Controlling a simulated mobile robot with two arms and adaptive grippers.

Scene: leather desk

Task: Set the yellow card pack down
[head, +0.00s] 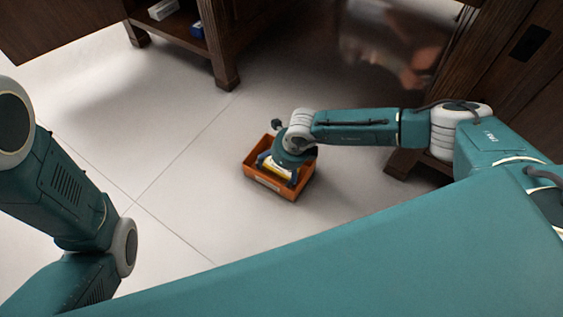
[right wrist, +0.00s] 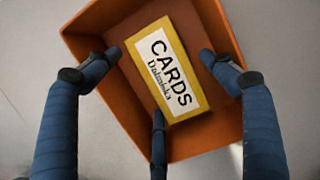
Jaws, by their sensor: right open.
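The yellow card pack (right wrist: 166,70), with a white label reading "CARDS", lies face up inside an orange box (right wrist: 84,22) in the right wrist view. In the head view the pack (head: 277,171) shows as a small yellow and white patch in the orange box (head: 274,187), partly hidden by my gripper. My right gripper (right wrist: 159,76) is open, with its blue fingers spread around the pack; gaps show between the side fingertips and the pack. The lower finger is close to the pack's edge; I cannot tell if it touches. My left gripper is out of view.
The box stands on a pale tiled floor (head: 190,190) with free room to its left. A dark wooden cabinet (head: 225,45) with small items stands at the back, and dark wooden furniture (head: 490,60) is at the right.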

